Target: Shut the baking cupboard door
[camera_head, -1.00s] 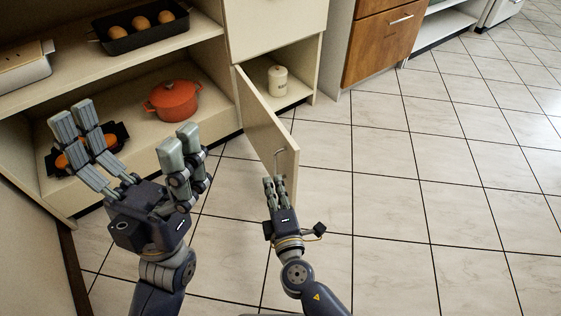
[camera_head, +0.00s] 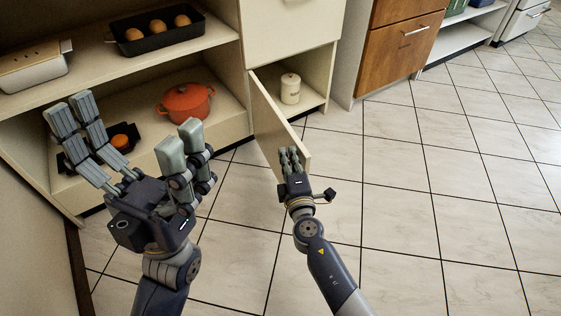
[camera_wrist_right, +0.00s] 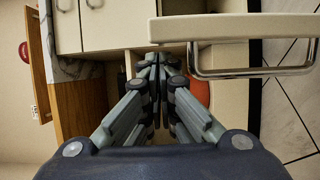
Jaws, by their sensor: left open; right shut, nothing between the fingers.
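The cream baking cupboard door (camera_head: 272,110) stands ajar, hinged at its left, its free edge swung out over the floor. Its bar handle (camera_wrist_right: 255,72) shows in the right wrist view beside my fingers, on the door (camera_wrist_right: 230,28); in the head view my fingers hide it. My right gripper (camera_head: 289,158) is shut and empty at the door's free end, on the handle side. I cannot tell whether it touches the door. Its fingertips (camera_wrist_right: 158,62) lie left of the handle in the wrist view. My left gripper (camera_head: 125,125) is open and empty in front of the left shelves.
A white canister (camera_head: 290,88) stands inside the cupboard. An orange-red pot (camera_head: 187,102) sits on the lower left shelf and a dark bun tray (camera_head: 158,35) on the upper one. Wooden drawers (camera_head: 402,45) stand right. The tiled floor at right is clear.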

